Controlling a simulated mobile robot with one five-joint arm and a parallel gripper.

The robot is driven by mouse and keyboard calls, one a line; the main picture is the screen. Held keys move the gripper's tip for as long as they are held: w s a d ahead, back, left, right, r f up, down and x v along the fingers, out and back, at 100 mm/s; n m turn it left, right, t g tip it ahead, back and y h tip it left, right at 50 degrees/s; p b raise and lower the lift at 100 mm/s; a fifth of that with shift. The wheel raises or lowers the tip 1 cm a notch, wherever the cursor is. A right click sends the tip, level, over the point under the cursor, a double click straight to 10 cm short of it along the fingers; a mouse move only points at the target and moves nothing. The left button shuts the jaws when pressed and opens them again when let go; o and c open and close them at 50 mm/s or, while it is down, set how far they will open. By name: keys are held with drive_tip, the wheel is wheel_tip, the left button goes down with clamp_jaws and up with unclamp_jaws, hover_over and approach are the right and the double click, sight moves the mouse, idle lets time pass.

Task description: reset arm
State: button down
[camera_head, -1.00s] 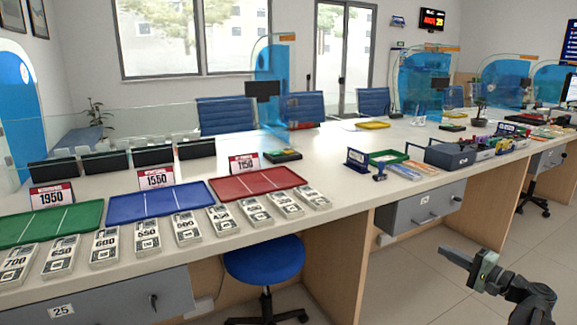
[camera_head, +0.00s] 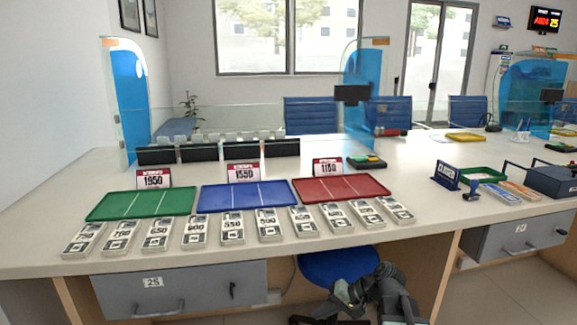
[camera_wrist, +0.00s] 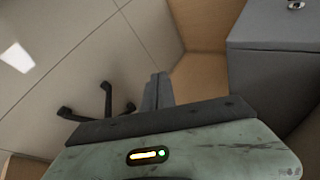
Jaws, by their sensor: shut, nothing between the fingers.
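My gripper (camera_head: 345,294) is low in front of the counter in the head view, below the counter top and in front of the blue stool seat (camera_head: 338,265). In the wrist view my gripper (camera_wrist: 157,80) shows its two dark fingers close together, shut and empty. They point toward the floor and the wooden base of the counter. A grey drawer unit (camera_wrist: 270,60) is right of the fingers in the wrist view. Dark stool legs (camera_wrist: 105,100) show left of the fingers.
The counter (camera_head: 60,245) holds a green tray (camera_head: 140,204), a blue tray (camera_head: 248,196), a red tray (camera_head: 340,189) and several banknote bundles (camera_head: 232,230). Signs stand behind the trays. A grey drawer (camera_head: 180,289) is under the counter at left. Bare floor (camera_head: 490,285) lies to the right.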

drive_tip(key=s+a+f+n+g+h, duration=0.2)
drive_tip(key=s+a+f+h, duration=0.1)
drive_tip(key=s+f, duration=0.15)
drive_tip(key=s+d+f+h, duration=0.25)
drive_tip(key=d+h, duration=0.25)
drive_tip(key=d, duration=0.4)
wheel_tip(320, 180, up, 38)
drive_tip(key=p, duration=3.8)
drive_tip(key=shift+s+d+r+h, duration=0.2)
drive_tip(key=shift+s+d+h, duration=0.1)
drive_tip(key=shift+d, duration=0.1)
